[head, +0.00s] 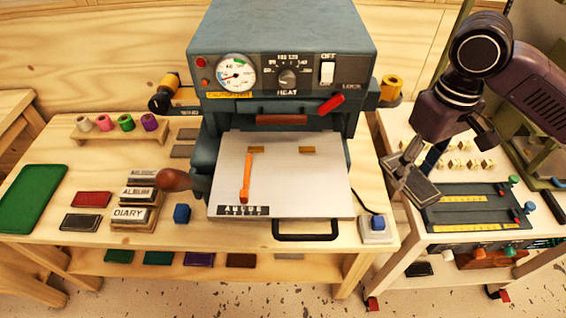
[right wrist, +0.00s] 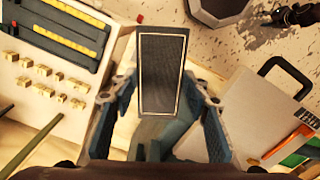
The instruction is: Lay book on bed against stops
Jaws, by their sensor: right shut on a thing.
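My right gripper (head: 408,180) is shut on a dark book (head: 424,192) with a thin pale border. In the right wrist view the book (right wrist: 162,75) sits between the fingers (right wrist: 162,90), its bordered cover facing the camera. The gripper holds it right of the bed, by the gap between table and cart. The pale, grid-lined bed (head: 310,185) extends from the blue press and is bare of books. Two small brass stops (head: 256,150) (head: 307,150) are near its back, with an orange bar (head: 246,178) at the left. My left gripper is out of view.
A cart (head: 410,240) with a type holder (head: 480,205) stands right.

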